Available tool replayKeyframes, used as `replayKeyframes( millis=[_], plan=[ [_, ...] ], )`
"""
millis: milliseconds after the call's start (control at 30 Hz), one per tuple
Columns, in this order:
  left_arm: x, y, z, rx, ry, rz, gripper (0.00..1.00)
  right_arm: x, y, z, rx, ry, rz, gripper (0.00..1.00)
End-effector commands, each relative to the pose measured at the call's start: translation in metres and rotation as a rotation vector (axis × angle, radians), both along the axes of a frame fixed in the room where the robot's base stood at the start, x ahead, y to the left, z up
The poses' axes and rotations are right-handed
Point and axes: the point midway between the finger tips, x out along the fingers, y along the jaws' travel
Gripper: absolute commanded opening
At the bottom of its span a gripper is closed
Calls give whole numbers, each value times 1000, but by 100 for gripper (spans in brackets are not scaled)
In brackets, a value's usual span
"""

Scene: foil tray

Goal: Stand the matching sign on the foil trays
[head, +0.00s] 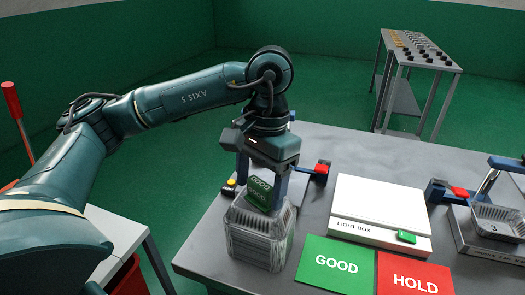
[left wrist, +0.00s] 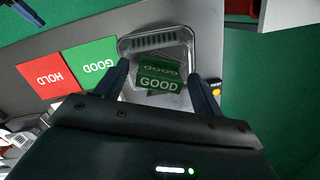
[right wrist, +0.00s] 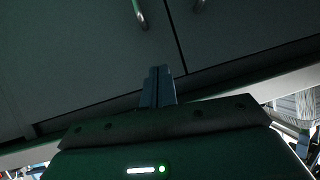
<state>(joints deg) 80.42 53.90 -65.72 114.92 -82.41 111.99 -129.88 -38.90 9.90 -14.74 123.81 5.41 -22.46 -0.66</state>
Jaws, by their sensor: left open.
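A stack of clear-silver foil trays (head: 262,245) stands near the table's front left; its top tray's rim (left wrist: 128,44) shows in the left wrist view. A green folded GOOD sign (head: 260,193) stands on top of the stack. It also shows in the left wrist view (left wrist: 160,84), with GOOD on both faces. My left gripper (head: 262,190) is over the stack, its fingers apart on either side of the sign, with gaps between. My right gripper (right wrist: 158,88) shows only in the right wrist view, its fingers together and nothing between them, facing grey cabinet doors.
A green GOOD mat (head: 335,264) and a red HOLD mat (head: 412,276) lie right of the stack. A white light box (head: 380,205) with a green piece (head: 406,237) stands behind them. A side table (head: 420,50) stands behind.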

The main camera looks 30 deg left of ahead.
Motion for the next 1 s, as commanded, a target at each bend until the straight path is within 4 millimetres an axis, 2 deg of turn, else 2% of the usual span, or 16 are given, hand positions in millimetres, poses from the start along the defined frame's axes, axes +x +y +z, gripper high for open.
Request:
replayKeyframes(
  millis=[100,300,500,700,1000],
  plan=[
    [4,-1,23,-2,-7,0,68,0,0,-2,0,0,1,0],
    [9,-2,71,-1,-8,1,68,-1,0,11,-17,2,6,0],
    [13,-3,103,-1,-6,0,68,-4,-1,11,-45,12,17,0],
    [14,-3,115,-1,-2,-1,68,-4,-2,13,-58,11,25,0],
    [14,-3,116,-2,-2,-1,68,-3,-2,13,-59,8,25,0]
  ],
)
